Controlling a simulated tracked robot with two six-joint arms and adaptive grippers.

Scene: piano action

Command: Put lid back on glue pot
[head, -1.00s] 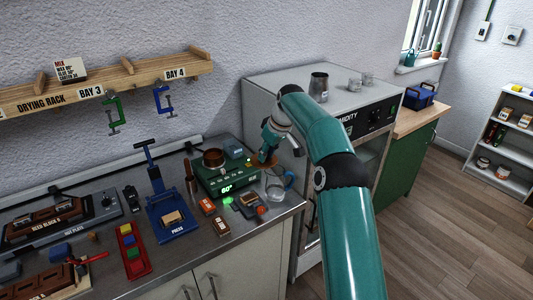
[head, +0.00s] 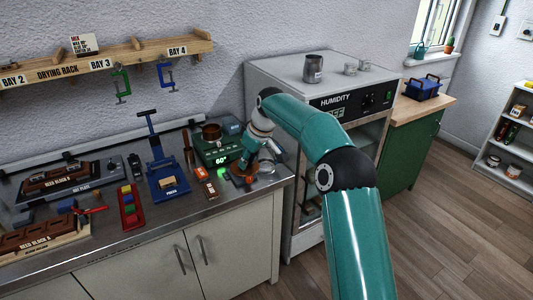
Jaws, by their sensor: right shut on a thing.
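The glue pot (head: 211,132) is a dark copper-brown pot on a green heater (head: 209,150) with a lit "60°" display. It looks open at the top. My right gripper (head: 245,168) reaches down to the right front of the heater, near the counter's right end. It is shut on a copper-brown disc, which looks like the lid (head: 235,178). The lid is low, close over the counter, apart from the pot; I cannot tell whether it touches the counter. The gripper hides part of the lid. My left gripper is not in view.
A glass jug (head: 266,168) stands just right of the gripper. Small orange-labelled boxes (head: 206,188) lie in front of the heater. A blue press (head: 170,185) and a red tray (head: 131,205) are to the left. The humidity cabinet (head: 297,120) stands to the right.

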